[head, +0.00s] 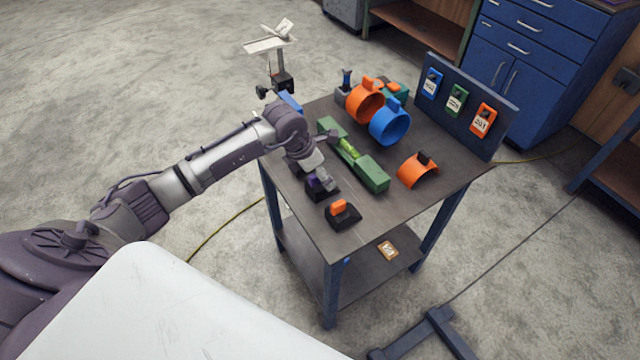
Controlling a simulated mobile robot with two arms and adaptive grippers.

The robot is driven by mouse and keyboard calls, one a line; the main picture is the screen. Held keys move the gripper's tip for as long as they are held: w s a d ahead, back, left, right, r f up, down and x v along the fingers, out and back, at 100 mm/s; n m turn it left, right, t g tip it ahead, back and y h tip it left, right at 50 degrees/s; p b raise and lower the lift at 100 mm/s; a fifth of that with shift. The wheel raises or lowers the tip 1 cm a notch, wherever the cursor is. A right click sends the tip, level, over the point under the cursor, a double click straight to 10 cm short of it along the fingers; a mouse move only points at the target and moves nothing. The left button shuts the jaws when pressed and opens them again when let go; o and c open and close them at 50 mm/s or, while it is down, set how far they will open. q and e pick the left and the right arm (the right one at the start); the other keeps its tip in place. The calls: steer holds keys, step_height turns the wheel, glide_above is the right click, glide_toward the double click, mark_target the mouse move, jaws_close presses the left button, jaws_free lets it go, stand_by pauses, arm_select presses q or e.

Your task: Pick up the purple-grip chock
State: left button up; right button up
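The purple-grip chock (318,194) is a small dark block near the left edge of the table top. A bit of its purple grip shows beside my gripper's fingers. My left gripper (322,182) reaches in from the left with its fingers down at this chock. The fingers cover much of the grip, and I cannot tell whether they are open or shut on it. The chock appears to rest on the table. My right gripper is not in view.
An orange-grip chock (343,214) stands close by, towards the near corner. A green block tool (371,176) lies just right of my gripper. Orange (366,102) and blue (390,124) rings and an orange saddle piece (416,171) stand farther off. A tag panel (472,103) edges the table.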

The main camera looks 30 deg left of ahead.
arm_select(q)
steer(key=shift+p+x, duration=0.3)
steer(key=shift+x, duration=1.55)
steer(key=shift+a, duration=0.1)
steer(key=c, duration=1.4)
